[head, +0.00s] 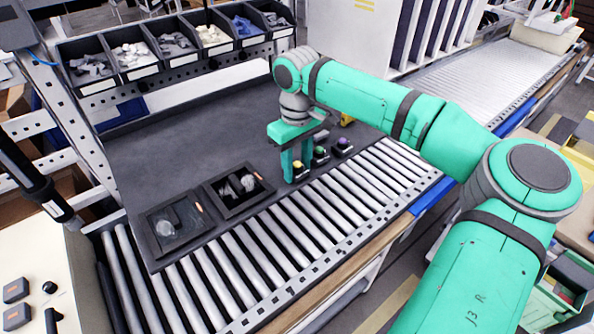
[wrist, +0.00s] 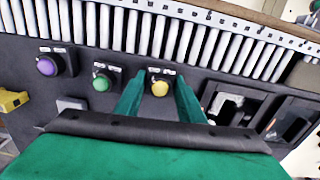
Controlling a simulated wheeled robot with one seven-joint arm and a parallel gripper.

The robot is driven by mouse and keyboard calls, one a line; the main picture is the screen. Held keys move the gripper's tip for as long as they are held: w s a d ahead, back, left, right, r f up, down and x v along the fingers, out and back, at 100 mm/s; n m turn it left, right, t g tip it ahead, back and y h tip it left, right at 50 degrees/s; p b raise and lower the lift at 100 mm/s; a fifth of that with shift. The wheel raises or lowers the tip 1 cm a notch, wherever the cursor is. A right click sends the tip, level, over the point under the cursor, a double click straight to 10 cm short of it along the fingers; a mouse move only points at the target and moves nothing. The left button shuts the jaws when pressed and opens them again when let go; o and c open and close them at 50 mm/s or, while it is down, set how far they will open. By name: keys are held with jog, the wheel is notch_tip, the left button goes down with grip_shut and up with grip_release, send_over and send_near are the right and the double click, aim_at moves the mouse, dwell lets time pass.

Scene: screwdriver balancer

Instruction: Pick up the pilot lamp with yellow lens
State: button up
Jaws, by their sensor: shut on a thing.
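The pilot lamp with yellow lens (wrist: 160,88) sits between the two green fingers of my gripper (wrist: 160,98) in the wrist view. In the head view the yellow lens (head: 298,164) shows beside my gripper (head: 292,176), which reaches down to the dark work surface. My gripper is shut on this lamp. Its lower body is partly hidden by the fingers, and I cannot tell whether it is lifted off the surface. A green-lens lamp (wrist: 102,83) and a purple-lens lamp (wrist: 47,65) stand in a row beside it.
Two black trays (head: 238,190) with grey parts lie left of my gripper in the head view. A roller conveyor (head: 330,205) runs along the near edge. Parts bins (head: 170,45) line the back. A yellow object (wrist: 13,100) lies beyond the purple lamp. The surface behind is clear.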

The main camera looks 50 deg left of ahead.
jog(key=shift+r, duration=0.15)
jog(key=shift+r, duration=0.6)
jog(key=s+d+r, duration=0.6)
jog(key=s+r, duration=0.5)
jog(key=s, duration=0.1)
jog(key=shift+s+d+r, duration=0.2)
jog(key=shift+s+r, duration=0.1)
jog(key=shift+w, duration=0.15)
